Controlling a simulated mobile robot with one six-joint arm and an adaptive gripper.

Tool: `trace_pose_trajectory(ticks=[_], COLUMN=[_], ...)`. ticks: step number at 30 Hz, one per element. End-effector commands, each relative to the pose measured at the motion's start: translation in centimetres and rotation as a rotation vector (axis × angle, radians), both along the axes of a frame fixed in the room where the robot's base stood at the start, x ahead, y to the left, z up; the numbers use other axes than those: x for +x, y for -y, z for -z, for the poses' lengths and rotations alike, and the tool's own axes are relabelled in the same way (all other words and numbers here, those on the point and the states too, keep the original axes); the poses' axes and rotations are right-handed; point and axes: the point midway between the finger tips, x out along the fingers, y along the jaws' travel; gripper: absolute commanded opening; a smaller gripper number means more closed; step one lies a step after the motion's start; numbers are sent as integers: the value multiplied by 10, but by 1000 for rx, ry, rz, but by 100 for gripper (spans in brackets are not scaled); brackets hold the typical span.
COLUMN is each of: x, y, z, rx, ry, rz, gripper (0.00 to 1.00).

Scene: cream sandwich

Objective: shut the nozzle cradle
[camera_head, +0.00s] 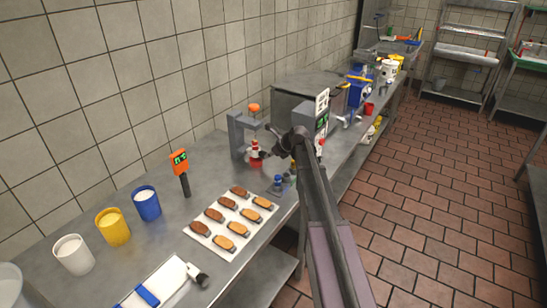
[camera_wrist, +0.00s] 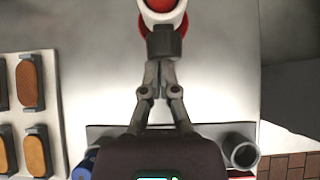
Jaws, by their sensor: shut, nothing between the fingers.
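A grey upright stand (camera_head: 236,135) with an orange knob (camera_head: 253,108) stands on the steel counter near the tiled wall. It may be the nozzle cradle, but I cannot tell whether it is open or shut. A red and white piece (camera_head: 255,152) is below its arm. In the wrist view a red and white round part (camera_wrist: 163,14) sits above a dark grey block (camera_wrist: 164,42). My gripper (camera_wrist: 158,68) is shut and empty, its tips right at that block's lower edge; contact is unclear. In the head view my gripper (camera_head: 264,153) is beside the red and white piece, partly hidden.
A white tray (camera_head: 213,250) of brown and tan pieces lies in front. White (camera_head: 73,255), yellow (camera_head: 113,228) and blue (camera_head: 146,205) cups line the left. Small blue items (camera_head: 277,183) are near the counter edge.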

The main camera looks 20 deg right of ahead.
Motion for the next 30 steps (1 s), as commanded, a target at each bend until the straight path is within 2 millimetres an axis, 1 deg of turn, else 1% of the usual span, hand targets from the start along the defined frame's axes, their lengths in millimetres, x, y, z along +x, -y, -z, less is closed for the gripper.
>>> trace_pose_trajectory(ticks=[1,14,20,25,30], x=[5,4,-6,-21,-32], y=[-1,3,13,27,37], z=[-2,-3,-2,-2,-20], rx=[7,11,9,6,6], ry=[8,12,8,6,4], rz=[4,8,7,5,4], gripper=[0,0,0,0,0])
